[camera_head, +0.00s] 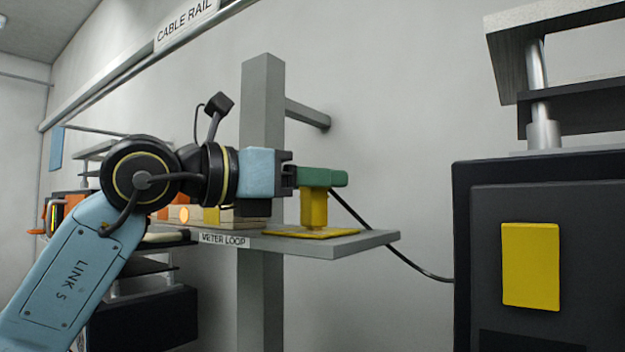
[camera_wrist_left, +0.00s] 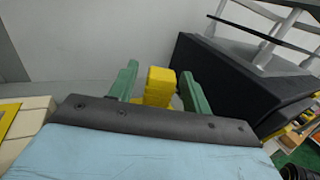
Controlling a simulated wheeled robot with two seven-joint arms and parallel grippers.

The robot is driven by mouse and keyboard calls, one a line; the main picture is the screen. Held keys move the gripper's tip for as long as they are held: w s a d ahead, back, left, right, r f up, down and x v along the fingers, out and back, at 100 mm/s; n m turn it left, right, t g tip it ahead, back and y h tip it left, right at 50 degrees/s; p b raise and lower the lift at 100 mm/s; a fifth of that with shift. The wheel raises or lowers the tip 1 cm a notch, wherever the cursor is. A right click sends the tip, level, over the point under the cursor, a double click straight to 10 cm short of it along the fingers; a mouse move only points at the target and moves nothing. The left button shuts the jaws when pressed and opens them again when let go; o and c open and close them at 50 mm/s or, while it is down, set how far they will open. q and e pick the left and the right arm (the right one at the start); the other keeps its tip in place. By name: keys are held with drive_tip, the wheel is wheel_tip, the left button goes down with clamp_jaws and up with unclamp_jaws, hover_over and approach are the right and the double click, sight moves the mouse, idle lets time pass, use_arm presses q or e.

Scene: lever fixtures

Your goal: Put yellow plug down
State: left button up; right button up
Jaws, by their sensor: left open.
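The yellow plug (camera_head: 314,208) stands upright on a flat yellow pad (camera_head: 345,233) on the grey shelf labelled METER LOOP (camera_head: 378,240). My left gripper (camera_head: 337,178) is level at the plug's top, its green fingers on either side of it. In the left wrist view, the yellow plug (camera_wrist_left: 158,86) sits between the two green fingers, with a narrow gap on each side. The left gripper is open. The near finger hides the plug's top in the head view. My right gripper is not in view.
A black cable (camera_head: 385,240) runs from behind the plug down to a dark cabinet (camera_head: 480,250) with a yellow panel (camera_head: 530,265). A grey post (camera_head: 262,100) rises behind my wrist. Pale blocks (camera_head: 240,215) lie left on the shelf. Air right of the gripper is clear.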

use_arm(q)
drive_tip(key=b+v, duration=0.4)
drive_tip(key=v, duration=0.8)
